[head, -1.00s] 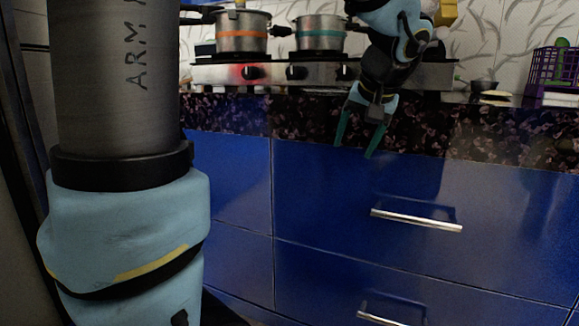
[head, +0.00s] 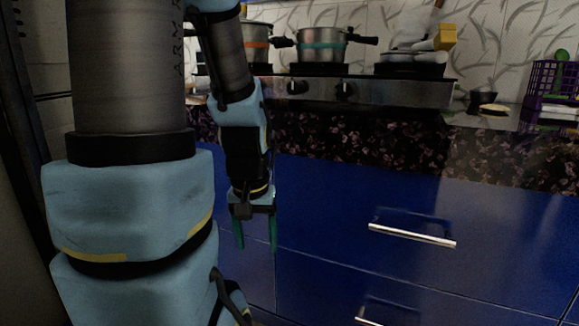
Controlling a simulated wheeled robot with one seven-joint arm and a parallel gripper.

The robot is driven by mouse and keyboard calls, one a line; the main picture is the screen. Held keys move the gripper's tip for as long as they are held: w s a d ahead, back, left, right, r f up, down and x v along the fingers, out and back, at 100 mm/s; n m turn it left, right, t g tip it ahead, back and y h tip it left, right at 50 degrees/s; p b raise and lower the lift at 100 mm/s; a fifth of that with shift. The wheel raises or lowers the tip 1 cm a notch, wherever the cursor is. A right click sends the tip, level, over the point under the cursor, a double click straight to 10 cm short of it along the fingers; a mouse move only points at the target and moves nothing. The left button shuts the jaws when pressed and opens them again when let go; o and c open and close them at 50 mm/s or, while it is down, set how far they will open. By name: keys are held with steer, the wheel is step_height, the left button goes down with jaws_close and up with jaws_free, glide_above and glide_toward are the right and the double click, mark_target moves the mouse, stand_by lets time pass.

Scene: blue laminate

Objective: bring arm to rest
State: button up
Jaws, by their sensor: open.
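My gripper (head: 256,246) hangs pointing down in front of the blue drawer fronts (head: 330,215), left of the upper drawer handle (head: 411,235). Its two green fingers are apart, with nothing between them. It is below the counter edge. My arm folds down close beside my large upper arm link on the left, which hides part of the cabinet and stove.
A stove (head: 400,92) on the speckled counter (head: 360,135) carries a pot with a teal band (head: 322,45), a pot with an orange band (head: 256,43) and a pan (head: 410,57). A purple basket (head: 553,78) stands at right. The space before the right drawers is clear.

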step_height(320, 180, up, 30)
steer(key=p, duration=2.8)
